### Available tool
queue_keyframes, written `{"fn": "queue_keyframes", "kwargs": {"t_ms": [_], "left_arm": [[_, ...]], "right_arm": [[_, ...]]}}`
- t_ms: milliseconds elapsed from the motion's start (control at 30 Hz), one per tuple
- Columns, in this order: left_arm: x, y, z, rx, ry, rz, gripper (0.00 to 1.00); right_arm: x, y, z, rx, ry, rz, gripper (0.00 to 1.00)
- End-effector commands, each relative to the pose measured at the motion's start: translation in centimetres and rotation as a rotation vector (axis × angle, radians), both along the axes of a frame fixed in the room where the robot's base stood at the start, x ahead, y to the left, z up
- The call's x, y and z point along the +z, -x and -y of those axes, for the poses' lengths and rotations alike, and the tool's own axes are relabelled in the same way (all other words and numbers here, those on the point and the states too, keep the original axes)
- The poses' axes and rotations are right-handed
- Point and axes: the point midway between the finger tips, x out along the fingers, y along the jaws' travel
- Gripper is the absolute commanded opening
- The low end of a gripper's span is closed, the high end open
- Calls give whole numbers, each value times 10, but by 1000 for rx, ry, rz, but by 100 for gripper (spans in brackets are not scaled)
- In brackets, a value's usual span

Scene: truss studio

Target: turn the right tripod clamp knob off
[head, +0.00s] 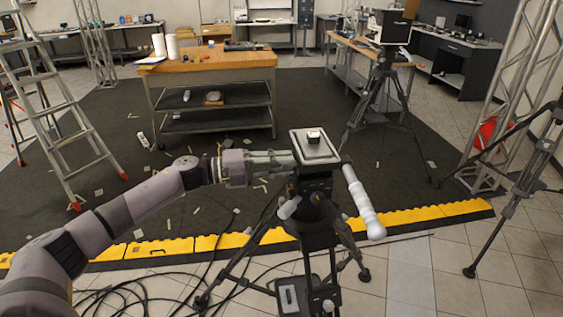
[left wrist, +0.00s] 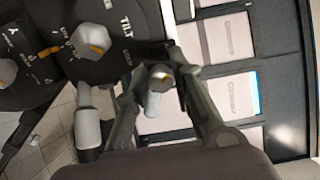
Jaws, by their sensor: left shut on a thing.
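A black tripod (head: 313,185) with a pale square top plate stands right in front of me in the head view. My left gripper (head: 291,161) reaches in from the left at the side of its head. Two more grey knobs with orange marks, one upper (left wrist: 90,40) and one at the left edge (left wrist: 6,71), sit on the black panel marked TILT. My right gripper is in neither view.
A white pan handle (head: 363,203) slants down on the tripod's right. Dark cables (head: 130,297) lie on the tiles below. A yellow ramp edge (head: 160,248) borders the dark mat. A workbench (head: 210,68), a ladder (head: 45,100) and another tripod (head: 385,100) stand farther off.

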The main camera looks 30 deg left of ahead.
Motion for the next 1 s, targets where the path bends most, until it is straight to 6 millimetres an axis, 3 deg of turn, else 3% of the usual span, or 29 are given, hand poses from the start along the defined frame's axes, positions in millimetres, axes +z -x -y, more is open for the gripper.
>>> {"fn": "queue_keyframes", "kwargs": {"t_ms": [467, 500, 800, 1000], "left_arm": [[0, 0, 0, 2, 8, -10, 0], [0, 0, 0, 2, 8, -10, 23], [0, 0, 0, 1, 7, -10, 42], [0, 0, 0, 0, 7, -10, 42]], "right_arm": [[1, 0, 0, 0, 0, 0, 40], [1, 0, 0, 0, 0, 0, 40], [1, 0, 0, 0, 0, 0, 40], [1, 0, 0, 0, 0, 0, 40]]}}
